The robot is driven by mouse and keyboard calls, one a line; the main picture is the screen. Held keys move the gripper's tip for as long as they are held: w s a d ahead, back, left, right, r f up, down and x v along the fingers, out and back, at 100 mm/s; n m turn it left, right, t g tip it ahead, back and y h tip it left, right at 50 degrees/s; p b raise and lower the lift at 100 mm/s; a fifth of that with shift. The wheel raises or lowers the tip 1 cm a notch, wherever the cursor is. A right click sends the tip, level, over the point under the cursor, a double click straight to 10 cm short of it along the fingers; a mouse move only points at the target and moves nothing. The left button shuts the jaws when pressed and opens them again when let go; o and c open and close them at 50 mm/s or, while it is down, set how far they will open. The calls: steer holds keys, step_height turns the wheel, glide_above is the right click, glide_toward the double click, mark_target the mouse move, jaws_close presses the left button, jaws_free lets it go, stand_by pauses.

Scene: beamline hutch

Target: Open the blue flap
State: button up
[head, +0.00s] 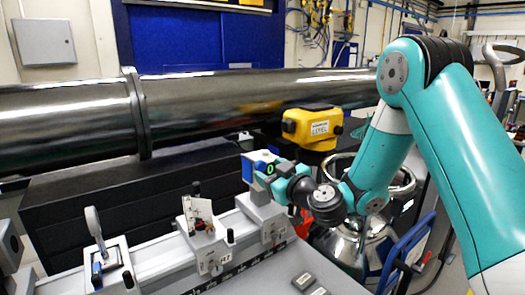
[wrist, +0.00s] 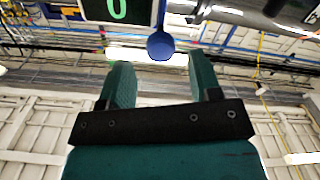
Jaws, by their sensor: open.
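The blue flap (head: 247,171) shows as a blue panel on the left face of a small device (head: 264,157) on a post at the right end of the grey rail. A blue round-ended part (wrist: 161,45), perhaps a piece of the flap, shows in the wrist view just beyond the fingertips, in line with the gap. A dark display with a green 0 (wrist: 116,9) is above left of it. My gripper (wrist: 162,75) is open and empty, with no visible contact. In the head view my gripper (head: 276,178) is at the device's right side and partly covers it.
The grey rail (head: 160,262) carries other mounts, including a white card holder (head: 198,215) and a round-topped holder (head: 95,225). A yellow level instrument (head: 312,127) stands behind. A large steel pipe (head: 60,125) crosses the back. A steel vessel (head: 345,245) stands below my arm.

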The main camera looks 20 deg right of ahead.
mark_target(262, 167)
steer(key=p+x, duration=0.2)
steer(key=p, duration=0.1)
steer(key=shift+w+a+r, duration=0.15)
steer(key=shift+w+r, duration=0.1)
steer(key=shift+w, duration=0.15)
steer(key=shift+w+a+f+p, duration=0.2)
steer(key=shift+w+f+p, duration=0.05)
steer(key=shift+w+p, duration=0.3)
jaws_close()
